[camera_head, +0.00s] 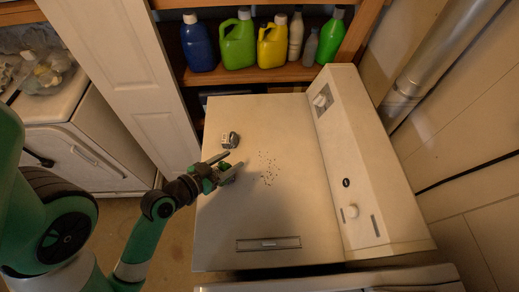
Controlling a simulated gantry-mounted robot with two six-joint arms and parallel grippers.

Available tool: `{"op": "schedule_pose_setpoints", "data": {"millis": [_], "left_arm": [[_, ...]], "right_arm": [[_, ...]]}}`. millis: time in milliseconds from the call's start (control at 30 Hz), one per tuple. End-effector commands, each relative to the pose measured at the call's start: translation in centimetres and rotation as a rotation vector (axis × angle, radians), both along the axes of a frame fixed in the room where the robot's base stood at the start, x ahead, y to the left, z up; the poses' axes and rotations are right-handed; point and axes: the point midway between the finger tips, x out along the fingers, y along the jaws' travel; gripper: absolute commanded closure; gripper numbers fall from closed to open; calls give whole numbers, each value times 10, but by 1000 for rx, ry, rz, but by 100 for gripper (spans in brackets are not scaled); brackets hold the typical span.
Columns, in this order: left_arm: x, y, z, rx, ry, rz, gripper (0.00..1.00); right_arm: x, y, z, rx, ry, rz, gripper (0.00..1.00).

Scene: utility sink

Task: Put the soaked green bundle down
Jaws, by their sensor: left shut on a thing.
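My left gripper (229,164) reaches in from the left over the white appliance top (245,210). Its jaws are shut on a small dark green bundle (224,167), mostly covered by the fingers. The gripper is close above the surface, with a shadow beside it; I cannot tell whether the bundle touches the top. My right gripper is not in view.
A small grey-and-white object (230,140) sits on the top just beyond the gripper. Dark specks (268,168) are scattered to the right. A raised control panel (350,185) borders the right side. Several bottles (239,42) stand on a shelf behind. The near part of the top is clear.

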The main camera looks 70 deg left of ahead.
Motion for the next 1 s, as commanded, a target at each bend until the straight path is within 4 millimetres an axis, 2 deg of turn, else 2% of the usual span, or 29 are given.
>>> {"op": "schedule_pose_setpoints", "data": {"millis": [133, 267, 433, 500, 600, 700, 933, 1000], "left_arm": [[12, 2, -2, 2, 0, -7, 100], [44, 10, -14, 3, -3, -12, 100], [92, 23, -37, 3, -4, -8, 100], [104, 26, -58, 1, -1, -6, 100], [120, 31, -78, 2, -2, -5, 100], [130, 34, -90, 1, -3, -3, 100], [136, 35, -98, 2, -2, -4, 100], [137, 36, -110, 1, -1, -4, 100]], "right_arm": [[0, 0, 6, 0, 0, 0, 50], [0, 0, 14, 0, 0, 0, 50], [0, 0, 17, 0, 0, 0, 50], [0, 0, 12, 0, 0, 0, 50], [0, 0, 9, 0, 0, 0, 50], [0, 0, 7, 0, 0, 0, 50], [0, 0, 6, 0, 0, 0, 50], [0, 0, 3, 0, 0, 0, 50]]}}
